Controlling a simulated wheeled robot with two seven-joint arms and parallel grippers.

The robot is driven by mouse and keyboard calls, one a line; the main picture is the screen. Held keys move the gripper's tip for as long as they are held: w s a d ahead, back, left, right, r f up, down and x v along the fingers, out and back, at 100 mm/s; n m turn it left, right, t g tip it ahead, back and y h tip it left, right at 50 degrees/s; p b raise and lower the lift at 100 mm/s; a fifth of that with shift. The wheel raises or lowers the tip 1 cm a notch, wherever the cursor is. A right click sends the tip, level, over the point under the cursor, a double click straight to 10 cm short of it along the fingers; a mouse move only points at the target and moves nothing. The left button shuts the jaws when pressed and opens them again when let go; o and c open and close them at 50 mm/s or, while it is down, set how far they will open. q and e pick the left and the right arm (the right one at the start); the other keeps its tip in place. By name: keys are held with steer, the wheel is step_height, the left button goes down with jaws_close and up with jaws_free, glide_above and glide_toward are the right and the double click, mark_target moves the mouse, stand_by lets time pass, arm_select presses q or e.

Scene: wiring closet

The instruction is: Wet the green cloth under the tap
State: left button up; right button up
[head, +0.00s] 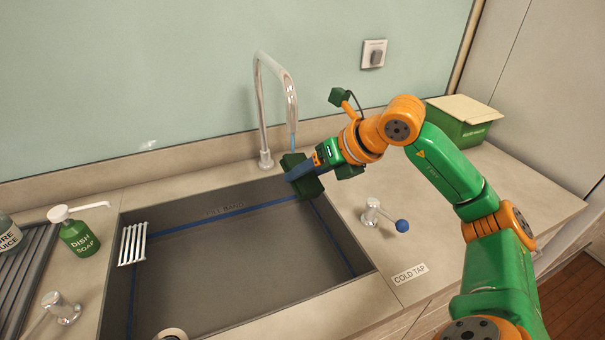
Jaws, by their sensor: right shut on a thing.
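The tap (262,110) is a tall chrome gooseneck at the sink's back edge, its spout pointing down. A thin bluish stream of water (293,143) shows below the spout. My right gripper (301,172) is shut on the dark green cloth (309,187) and holds it directly below the spout, over the back right corner of the sink (230,270). The stream meets the cloth at its top. The gripper's fingers hide part of the cloth. The cold tap lever (374,213) has a blue knob and stands right of the sink. My left gripper is out of view.
A green dish soap bottle (80,238), a second tap handle (62,309) and a dark drainer (22,262) are on the left. A white rack (132,244) sits at the sink's left edge. A green box (460,130) stands back right. The right counter is mostly clear.

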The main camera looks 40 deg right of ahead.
mark_target(300, 201)
steer(key=s+b, duration=0.1)
steer(key=s+a+b, duration=0.1)
steer(key=s, duration=0.1)
steer(key=s+a+b, duration=0.1)
steer(key=s+b, duration=0.1)
steer(key=shift+s+a+f, duration=0.15)
steer(key=shift+a+f, duration=0.05)
steer(key=shift+a, duration=0.05)
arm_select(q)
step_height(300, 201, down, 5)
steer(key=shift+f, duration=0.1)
arm_select(e)
steer(key=shift+s+a+r, duration=0.15)
steer(key=shift+s+a, duration=0.1)
steer(key=shift+s, duration=0.35)
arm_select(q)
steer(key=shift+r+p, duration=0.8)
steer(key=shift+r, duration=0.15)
arm_select(e)
steer(key=s+a+r, duration=0.2)
steer(key=s+r, duration=0.2)
steer(key=shift+s, duration=0.25)
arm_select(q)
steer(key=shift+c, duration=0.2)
